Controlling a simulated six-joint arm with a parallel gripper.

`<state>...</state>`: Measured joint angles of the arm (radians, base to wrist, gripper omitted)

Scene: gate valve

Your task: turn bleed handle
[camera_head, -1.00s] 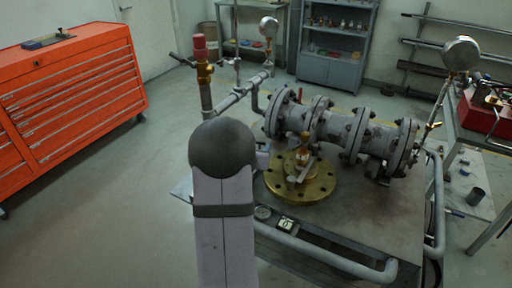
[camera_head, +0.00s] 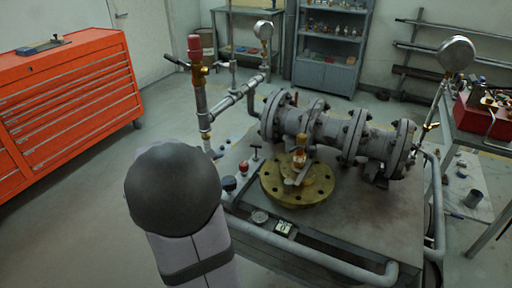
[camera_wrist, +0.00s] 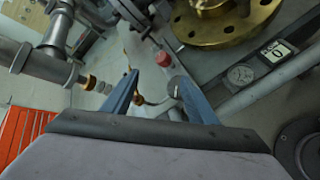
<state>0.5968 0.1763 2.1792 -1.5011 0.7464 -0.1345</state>
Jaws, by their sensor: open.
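My gripper (camera_wrist: 157,78) shows in the wrist view as two blue fingers, apart, with nothing gripped. Beyond and between them are a small brass fitting (camera_wrist: 138,99) and a thin curved metal lever (camera_wrist: 155,101), which may be the bleed handle; contact with a finger cannot be told. A red knob (camera_wrist: 163,58) lies just past the fingertips. In the head view my arm's dark round joint hides the gripper. There the red knob (camera_head: 244,168), a black knob (camera_head: 229,184) and a T-shaped handle (camera_head: 255,152) stand on the bench beside the brass flange (camera_head: 275,190).
A grey flanged pipe valve (camera_head: 335,135) lies across the bench (camera_head: 385,225). A vertical pipe with a red cap (camera_head: 194,48) stands at left. A pressure gauge (camera_head: 457,53) rises at right. A bent pipe rail (camera_head: 325,262) runs along the front. The floor at left is clear.

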